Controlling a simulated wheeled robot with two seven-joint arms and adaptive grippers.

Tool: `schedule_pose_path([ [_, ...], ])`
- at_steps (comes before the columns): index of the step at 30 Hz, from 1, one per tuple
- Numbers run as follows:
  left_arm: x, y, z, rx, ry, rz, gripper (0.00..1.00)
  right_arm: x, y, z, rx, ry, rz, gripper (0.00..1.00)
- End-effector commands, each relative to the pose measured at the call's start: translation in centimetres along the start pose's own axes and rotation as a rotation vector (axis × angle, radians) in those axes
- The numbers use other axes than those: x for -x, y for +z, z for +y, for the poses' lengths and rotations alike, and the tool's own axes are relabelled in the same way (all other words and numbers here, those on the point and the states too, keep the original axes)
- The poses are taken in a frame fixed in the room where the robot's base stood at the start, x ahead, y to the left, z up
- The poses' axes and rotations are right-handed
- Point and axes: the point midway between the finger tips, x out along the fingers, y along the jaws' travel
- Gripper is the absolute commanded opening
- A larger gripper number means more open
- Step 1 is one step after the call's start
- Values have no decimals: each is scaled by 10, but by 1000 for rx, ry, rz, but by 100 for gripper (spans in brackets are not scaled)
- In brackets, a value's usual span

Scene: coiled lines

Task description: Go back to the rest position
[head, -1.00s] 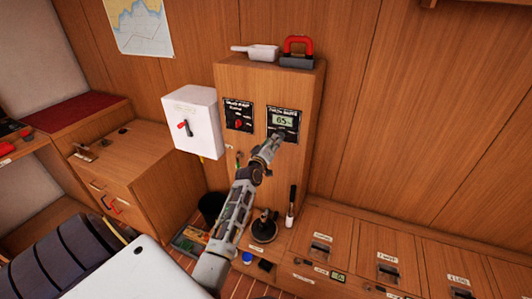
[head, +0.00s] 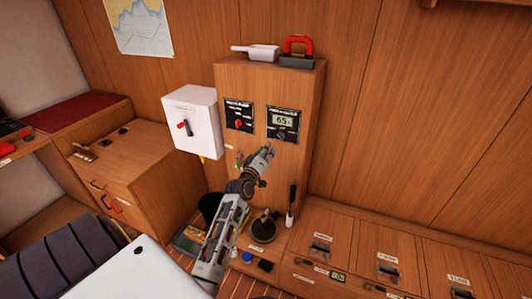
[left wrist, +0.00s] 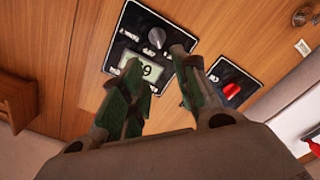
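My left gripper (head: 266,151) is in front of the wooden cabinet (head: 228,78), below the black panel (head: 283,124) with a lit display reading about 65 and a grey knob. In the left wrist view, the two green-padded fingers of the gripper (left wrist: 163,72) stand apart with nothing between them. Beyond them are the same panel, its grey knob (left wrist: 156,38) and its display (left wrist: 142,71), partly hidden by a finger. The fingers look clear of the knob. My right gripper is not in view.
A second black panel (head: 239,117) with a red knob is to the left. A white box (head: 191,121) with a red-handled switch hangs beside it. A scoop (head: 259,52) and a red-handled item (head: 297,51) lie on top. Low lockers (head: 375,240) line the right.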

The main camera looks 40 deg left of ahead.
Motion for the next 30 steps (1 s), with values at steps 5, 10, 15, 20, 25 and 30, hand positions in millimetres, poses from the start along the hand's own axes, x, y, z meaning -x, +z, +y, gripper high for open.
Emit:
schedule_pose_path([
  [5,0,0,0,0,0,0,30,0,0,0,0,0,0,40],
  [10,0,0,0,0,0,0,30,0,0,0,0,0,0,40],
  [15,0,0,0,-2,0,0,30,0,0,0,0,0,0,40],
  [20,0,0,0,-30,0,0,30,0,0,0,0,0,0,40],
  [25,0,-2,0,-101,-2,7,30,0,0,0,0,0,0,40],
  [30,-2,16,-23,-207,-42,-19,30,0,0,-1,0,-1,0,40],
])
